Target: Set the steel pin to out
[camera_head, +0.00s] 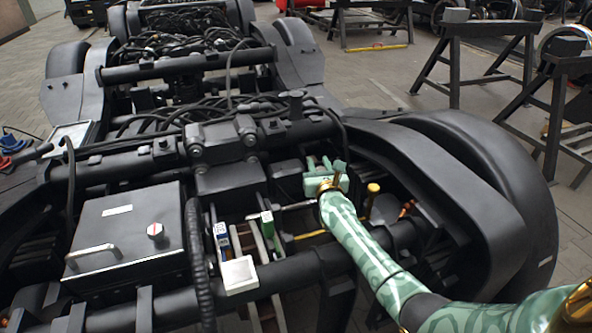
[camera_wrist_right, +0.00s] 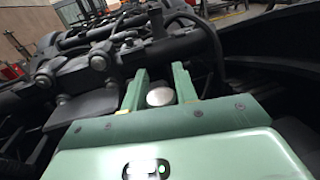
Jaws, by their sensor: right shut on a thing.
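My right gripper (camera_head: 325,164) reaches in from the lower right over the bogie's middle, with its pale green fingers pointing away from the head camera. In the right wrist view the two fingers (camera_wrist_right: 160,82) stand on either side of a round, silvery end, which looks like the steel pin (camera_wrist_right: 160,96). The gripper is shut on it. In the head view the pin is hidden behind the hand, and I cannot tell how far out it stands. My left gripper is not in view.
The dark bogie frame (camera_head: 455,185) curves close on the right of my arm. A black box with a handle (camera_head: 130,235) sits at the left. Cables and hoses run behind the hand. Black trestles (camera_head: 490,60) stand on the open floor at the back right.

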